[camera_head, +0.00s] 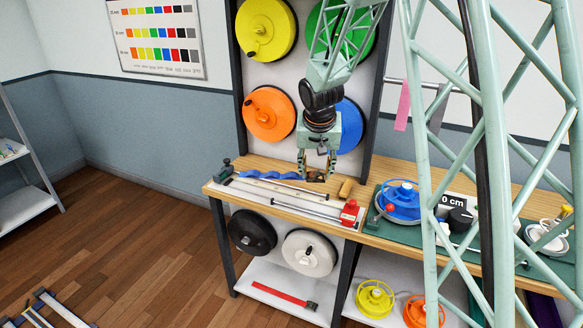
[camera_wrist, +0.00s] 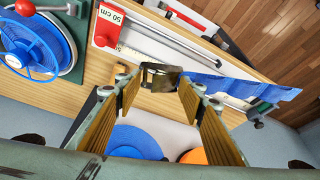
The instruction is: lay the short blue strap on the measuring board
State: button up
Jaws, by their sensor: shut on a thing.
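My gripper (camera_head: 317,172) is low over the workbench, with its fingers pointing down. In the wrist view the fingers (camera_wrist: 160,84) are closed on the dark metal buckle end of the blue strap (camera_wrist: 232,87). The strap runs from the buckle to the right in that view. In the head view the wavy blue strap (camera_head: 271,176) stretches left from my gripper, near the back edge of the measuring board (camera_head: 240,200); whether it touches the board is unclear. The white board carries metal rails, a red block (camera_head: 350,212) marked 50 cm in the wrist view, and a dark green clamp (camera_head: 226,169).
A blue reel (camera_head: 398,199) stands on a green mat right of the board. A wooden block (camera_head: 346,188) is close to my gripper's right. Strap reels, such as a yellow one (camera_head: 266,28), hang on the wall behind. A red strap (camera_head: 284,295) lies on the lower shelf.

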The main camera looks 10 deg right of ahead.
jog(key=shift+w+a+f+m+p, duration=0.1)
jog(key=shift+w+a+m+p, duration=0.25)
jog(key=shift+w+p, duration=0.6)
jog(key=shift+w+a+m+p, duration=0.25)
jog(key=shift+w+a+p, duration=0.25)
jog(key=shift+p, duration=0.7)
jog(key=w+a+f+m+h+p, duration=0.1)
jog(key=w+a+f+m+p, duration=0.1)
jog(key=w+p, duration=0.4)
jog(key=shift+w+a+f+m+g+p, duration=0.25)
jog(key=shift+a+f+p, duration=0.45)
jog(key=shift+a+p, duration=0.9)
jog(key=shift+d+f, duration=0.25)
jog(key=shift+d, duration=0.05)
jog(key=shift+f+b, duration=1.25)
jog(key=shift+f, duration=2.65)
notch_tip(320, 180, down, 3)
jog(key=b, duration=0.5)
jog(key=shift+f, duration=0.1)
jog(key=shift+f+b, duration=0.1)
jog(key=shift+b, duration=0.2)
